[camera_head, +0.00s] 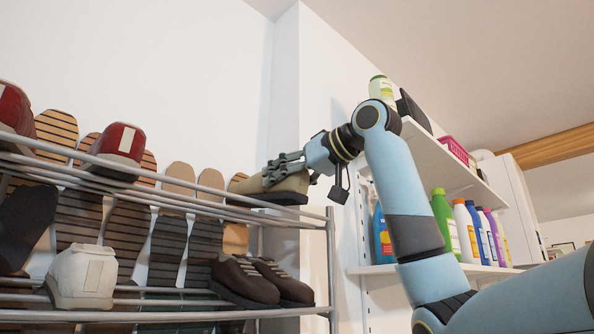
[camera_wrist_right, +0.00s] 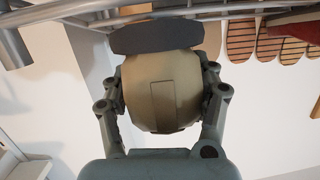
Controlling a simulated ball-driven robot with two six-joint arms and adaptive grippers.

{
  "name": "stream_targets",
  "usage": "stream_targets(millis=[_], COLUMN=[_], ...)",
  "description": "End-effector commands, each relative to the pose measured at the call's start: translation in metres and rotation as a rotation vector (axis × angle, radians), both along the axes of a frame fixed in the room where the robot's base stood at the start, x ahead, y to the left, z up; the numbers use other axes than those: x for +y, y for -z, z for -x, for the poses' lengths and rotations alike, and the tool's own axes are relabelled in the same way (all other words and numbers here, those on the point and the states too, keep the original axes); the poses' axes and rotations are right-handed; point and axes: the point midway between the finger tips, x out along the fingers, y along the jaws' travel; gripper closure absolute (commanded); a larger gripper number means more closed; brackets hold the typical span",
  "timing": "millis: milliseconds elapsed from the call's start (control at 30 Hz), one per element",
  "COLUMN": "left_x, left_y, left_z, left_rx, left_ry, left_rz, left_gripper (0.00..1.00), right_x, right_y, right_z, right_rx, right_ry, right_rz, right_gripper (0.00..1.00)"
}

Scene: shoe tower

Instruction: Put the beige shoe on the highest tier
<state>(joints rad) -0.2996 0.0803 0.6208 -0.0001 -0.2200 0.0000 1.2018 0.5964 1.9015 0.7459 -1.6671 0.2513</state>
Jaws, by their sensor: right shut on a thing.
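The beige shoe (camera_head: 284,189) is at the right end of the upper tier of the metal shoe rack (camera_head: 330,250), with its dark sole low, close to the top rails. I cannot tell whether the sole touches them. My right gripper (camera_head: 285,168) is shut on the shoe from the right. In the right wrist view the shoe's heel (camera_wrist_right: 162,92) sits between both fingers (camera_wrist_right: 163,100), sole towards the rack rails. My left gripper is not in view.
Red shoes (camera_head: 118,145) stand on the upper tier to the left. A whitish shoe (camera_head: 82,277) and brown shoes (camera_head: 247,280) are on the tier below. Shelves with bottles (camera_head: 442,220) stand at right behind my arm. Several soles line the wall.

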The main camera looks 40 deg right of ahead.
Motion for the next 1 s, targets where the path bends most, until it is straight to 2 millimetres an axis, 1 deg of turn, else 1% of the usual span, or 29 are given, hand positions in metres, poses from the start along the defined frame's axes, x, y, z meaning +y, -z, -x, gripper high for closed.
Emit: stream_targets(millis=[33, 267, 333, 500, 667, 1000], left_x=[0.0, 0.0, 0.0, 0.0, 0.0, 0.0], left_y=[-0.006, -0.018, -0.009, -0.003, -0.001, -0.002], left_z=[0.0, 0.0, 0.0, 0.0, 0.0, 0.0], left_rx=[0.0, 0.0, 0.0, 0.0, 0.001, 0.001], left_ry=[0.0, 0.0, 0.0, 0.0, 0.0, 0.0], left_rz=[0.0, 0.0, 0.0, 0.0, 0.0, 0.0], left_gripper=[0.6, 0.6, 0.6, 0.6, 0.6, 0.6], right_x=[0.001, 0.003, 0.002, 0.003, 0.003, 0.003], right_y=[-0.004, -0.006, 0.005, 0.015, 0.018, 0.018], right_z=[-0.006, -0.03, -0.03, -0.032, -0.032, -0.032], right_rx=[0.0, 0.0, -0.001, -0.003, -0.003, -0.003], right_ry=[-0.003, -0.002, 0.0, 0.0, 0.0, 0.0], right_rz=[-0.001, -0.001, 0.001, 0.001, 0.001, 0.001], right_gripper=[0.84, 0.84, 0.84, 0.84, 0.84, 0.84])
